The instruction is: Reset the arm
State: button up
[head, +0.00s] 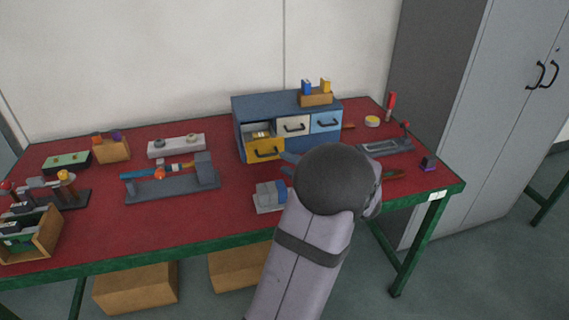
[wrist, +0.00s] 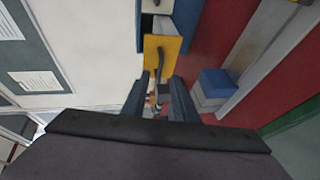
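My gripper (head: 287,164) hangs over the red workbench (head: 240,205), just right of and in front of the blue drawer cabinet (head: 275,102). In the wrist view its two dark blue fingers (wrist: 160,84) stand apart, with nothing visibly held between them. The yellow drawer (head: 264,151) at the lower left of the cabinet is pulled out, and a small yellowish item shows inside. Its yellow front and dark handle (wrist: 160,62) appear beyond the fingertips in the wrist view, apparently apart from them. My arm hides part of the cabinet's lower right and the bench behind it.
A grey block with a blue part (head: 270,196) sits close below my gripper. A grey fixture with blue and orange parts (head: 172,180) stands left. A wooden holder (head: 316,98) tops the cabinet.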

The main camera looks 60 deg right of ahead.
dwell(0.4)
jog(key=shift+w+r, duration=0.15)
jog(key=shift+w, duration=0.2)
jog(key=w+a+r+m+g+p, duration=0.2)
jog(key=w+a+m+p, duration=0.15)
jog(key=w, duration=0.75)
jog(key=w+a+f+m+g+p, duration=0.2)
jog(key=w+a+m+g+p, duration=0.25)
jog(key=a, duration=0.85)
jog(key=s+a+f+m+g+y+p, duration=0.1)
jog(key=s+a+m+g+y, duration=0.3)
jog(key=a, duration=0.6)
jog(key=s+a+n+g+p, duration=0.1)
jog(key=s+a+p, duration=0.1)
jog(key=s+a, duration=0.6)
jog(key=s+a+f+m+g+y+p, duration=0.1)
jog(key=s+a+m+g+y, duration=0.15)
jog(key=a, duration=0.95)
jog(key=shift+n+h, duration=0.35)
jog(key=shift+n, duration=0.1)
jog(key=f+b, duration=0.5)
jog(key=shift+s+a, duration=0.15)
jog(key=shift+s, duration=0.2)
